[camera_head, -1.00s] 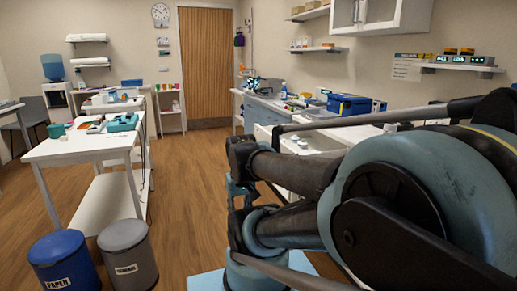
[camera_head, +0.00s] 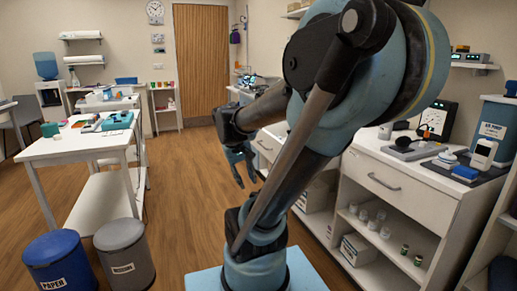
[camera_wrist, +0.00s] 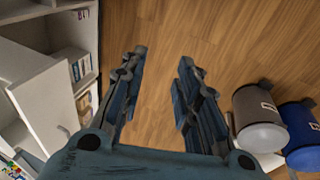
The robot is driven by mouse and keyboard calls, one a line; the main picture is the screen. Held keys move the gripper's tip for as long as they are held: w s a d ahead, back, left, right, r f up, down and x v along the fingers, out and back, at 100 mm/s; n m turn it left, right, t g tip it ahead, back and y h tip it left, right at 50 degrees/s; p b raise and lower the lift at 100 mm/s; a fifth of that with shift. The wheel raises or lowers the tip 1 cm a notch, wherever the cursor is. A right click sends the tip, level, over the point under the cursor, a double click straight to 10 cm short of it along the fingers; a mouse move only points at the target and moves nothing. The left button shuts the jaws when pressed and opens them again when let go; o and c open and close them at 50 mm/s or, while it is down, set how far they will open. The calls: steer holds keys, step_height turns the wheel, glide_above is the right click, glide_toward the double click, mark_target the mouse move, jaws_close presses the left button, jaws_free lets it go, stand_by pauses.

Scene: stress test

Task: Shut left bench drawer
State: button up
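The white bench runs along the right side in the head view. A drawer front with a dark handle (camera_head: 266,146) shows at its left part, just behind my gripper and partly hidden by my arm; I cannot tell how far out it stands. Another drawer (camera_head: 398,190) farther right looks flush with the bench. In the wrist view a white panel with a small handle (camera_wrist: 50,105) juts out at the left, with small colourful items by it. My gripper (camera_head: 245,172) is open, empty and pointing down over the floor, apart from the bench; its spread fingers show in the wrist view (camera_wrist: 162,57).
A blue bin (camera_head: 60,262) and a grey bin (camera_head: 124,255) stand at the lower left. A white table (camera_head: 75,147) with equipment stands behind them. Open shelves with jars (camera_head: 372,222) lie under the right drawer. The wooden floor in the middle is clear.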

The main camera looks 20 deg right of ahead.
steer(key=w+d+r+h, duration=0.3)
steer(key=w, duration=0.9)
steer(key=w+d+r+h, duration=0.2)
steer(key=w+d+h, duration=0.1)
steer(key=w, duration=0.9)
steer(key=w+a+f+g+h, duration=0.1)
steer(key=w+f+h, duration=0.25)
steer(key=w, duration=0.65)
steer(key=w+a+f+h, duration=0.1)
steer(key=w+f+h, duration=0.25)
steer(key=w, duration=0.65)
steer(key=d+f, duration=0.2)
steer(key=d, duration=0.6)
steer(key=d+f, duration=0.2)
steer(key=d, duration=0.7)
steer(key=shift+w+d+f, duration=0.15)
steer(key=shift+f, duration=0.15)
jaws_close()
